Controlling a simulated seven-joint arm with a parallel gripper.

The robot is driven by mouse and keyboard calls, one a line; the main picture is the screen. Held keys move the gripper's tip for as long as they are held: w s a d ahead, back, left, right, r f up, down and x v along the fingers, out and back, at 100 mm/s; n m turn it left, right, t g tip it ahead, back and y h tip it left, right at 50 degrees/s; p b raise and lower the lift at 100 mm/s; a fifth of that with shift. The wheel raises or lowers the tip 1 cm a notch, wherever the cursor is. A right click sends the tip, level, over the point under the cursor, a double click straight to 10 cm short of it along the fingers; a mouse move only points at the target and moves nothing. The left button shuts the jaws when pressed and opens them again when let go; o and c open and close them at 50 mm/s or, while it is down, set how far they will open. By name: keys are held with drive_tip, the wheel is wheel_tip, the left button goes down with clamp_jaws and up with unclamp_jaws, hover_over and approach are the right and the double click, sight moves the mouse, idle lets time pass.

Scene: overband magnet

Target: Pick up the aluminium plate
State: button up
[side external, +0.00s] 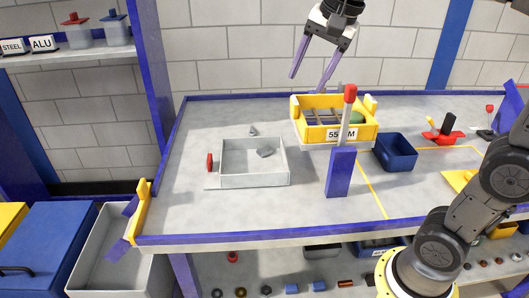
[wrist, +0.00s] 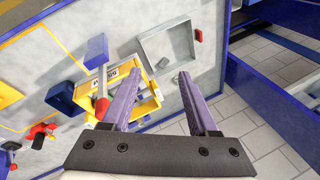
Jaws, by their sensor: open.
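No piece can be told for certain as the aluminium plate. A small grey angular piece (side external: 265,151) lies in the shallow grey tray (side external: 222,163), and another small grey piece (side external: 253,131) lies by its back edge. In the wrist view a grey piece (wrist: 163,62) shows near the grey tray (wrist: 149,47). A yellow bin (side external: 366,131) with a "55 MM" label holds pieces that are hard to make out; it also shows in the wrist view (wrist: 150,106). My gripper (side external: 307,83) is open and empty, above and behind the yellow bin; its fingers (wrist: 156,75) also show in the wrist view.
A blue post (side external: 340,172) with a red-topped lever (side external: 350,94) stands before the yellow bin. A dark blue bin (side external: 395,155) is to its right. A red disc (side external: 210,162) is at the grey tray's left side. The front left of the table is clear.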

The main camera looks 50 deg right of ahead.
drive_tip(key=w+d+f+m+g, duration=0.1)
drive_tip(key=w+m, duration=0.1)
drive_tip(key=w, duration=0.3)
drive_tip(key=w+d+f+m, duration=0.1)
drive_tip(key=w+d+m, duration=0.1)
drive_tip(key=w, duration=0.4)
drive_tip(key=m+g, duration=0.2)
drive_tip(key=g, duration=0.1)
hover_over(260, 152)
drive_tip(key=f, duration=2.5)
drive_tip(key=shift+w+a+f, duration=0.1)
drive_tip(key=shift+w+f, duration=0.1)
drive_tip(key=shift+s+f, duration=0.1)
drive_tip(key=shift+f, duration=2.9)
clamp_jaws()
